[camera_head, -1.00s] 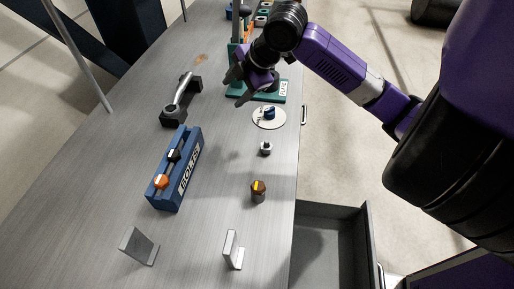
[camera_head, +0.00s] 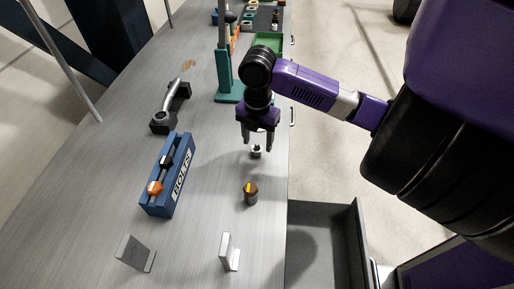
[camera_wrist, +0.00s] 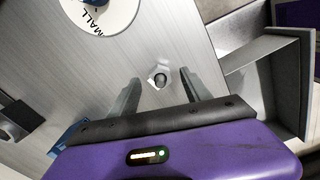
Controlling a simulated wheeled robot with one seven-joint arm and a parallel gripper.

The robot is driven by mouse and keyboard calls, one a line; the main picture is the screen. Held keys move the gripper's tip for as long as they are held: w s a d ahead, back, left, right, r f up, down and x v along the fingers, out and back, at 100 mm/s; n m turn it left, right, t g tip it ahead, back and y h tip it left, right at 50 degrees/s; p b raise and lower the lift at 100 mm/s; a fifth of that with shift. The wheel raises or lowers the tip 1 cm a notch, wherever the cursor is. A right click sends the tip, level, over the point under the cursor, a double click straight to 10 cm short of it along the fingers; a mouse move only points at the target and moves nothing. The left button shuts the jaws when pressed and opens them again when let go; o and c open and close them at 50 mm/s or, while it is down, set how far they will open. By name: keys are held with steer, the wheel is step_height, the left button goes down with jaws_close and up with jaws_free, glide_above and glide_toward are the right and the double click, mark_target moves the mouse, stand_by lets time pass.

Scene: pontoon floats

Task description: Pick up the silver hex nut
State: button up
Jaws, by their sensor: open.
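The silver hex nut (camera_head: 256,152) lies on the grey tabletop, just below my gripper's fingers in the head view. In the wrist view the hex nut (camera_wrist: 160,77) shows a dark centre and sits between and slightly beyond the two fingertips. My gripper (camera_head: 258,146) points down at it with fingers apart. In the wrist view my gripper (camera_wrist: 160,78) is open and empty, one finger on each side of the nut. The head view does not show clearly how high the fingertips are above the table.
An orange-topped dark bolt (camera_head: 250,193) stands nearer the front. A blue BOLTS rack (camera_head: 168,176) is to the left, with a dark handle (camera_head: 171,107) behind it. A green stand (camera_head: 228,90) is behind my gripper. An open drawer (camera_head: 327,245) juts out at right.

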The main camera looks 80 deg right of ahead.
steer(key=shift+f, duration=0.95)
jaws_close()
steer(key=shift+r, duration=0.15)
